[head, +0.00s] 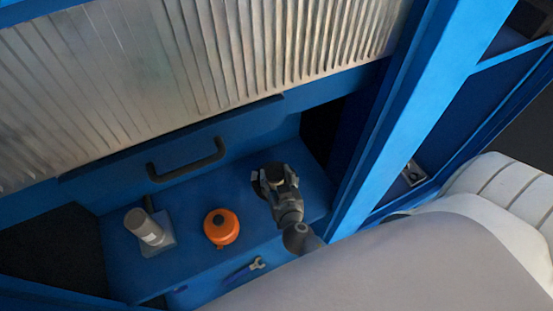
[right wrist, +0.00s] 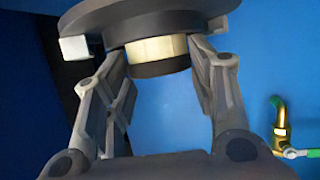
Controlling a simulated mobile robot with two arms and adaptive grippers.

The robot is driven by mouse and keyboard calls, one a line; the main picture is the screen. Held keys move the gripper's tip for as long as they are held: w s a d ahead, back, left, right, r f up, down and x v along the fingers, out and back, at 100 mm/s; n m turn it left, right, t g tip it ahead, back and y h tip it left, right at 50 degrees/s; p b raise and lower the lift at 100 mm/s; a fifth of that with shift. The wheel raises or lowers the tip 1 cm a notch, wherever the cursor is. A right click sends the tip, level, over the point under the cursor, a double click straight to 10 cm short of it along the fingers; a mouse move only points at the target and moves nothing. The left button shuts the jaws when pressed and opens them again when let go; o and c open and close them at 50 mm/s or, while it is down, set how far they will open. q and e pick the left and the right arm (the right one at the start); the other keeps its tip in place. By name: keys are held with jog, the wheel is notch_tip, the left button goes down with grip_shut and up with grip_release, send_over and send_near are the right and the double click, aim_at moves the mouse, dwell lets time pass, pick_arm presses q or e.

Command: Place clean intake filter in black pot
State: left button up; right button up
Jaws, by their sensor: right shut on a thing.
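My right gripper (head: 275,182) is over the blue shelf, right of the orange round thing. In the right wrist view its fingers (right wrist: 155,50) are closed around a round part with a cream band between dark rings, which looks like the intake filter (right wrist: 157,49). A wider dark disc (right wrist: 140,14) shows directly above the band; I cannot tell whether it is the filter's cap or part of the black pot. In the head view the gripper hides most of what it holds, and no separate black pot can be made out. My left gripper is not in view.
A black handle (head: 187,161) is behind. A blue post (head: 390,110) rises at right. A brass fitting (right wrist: 280,118) shows in the wrist view.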

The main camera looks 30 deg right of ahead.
jog(key=shift+f, duration=0.2)
jog(key=o, duration=1.4)
jog(key=shift+r, duration=0.2)
jog(key=shift+b+v, duration=1.9)
jog(key=shift+v, duration=4.15)
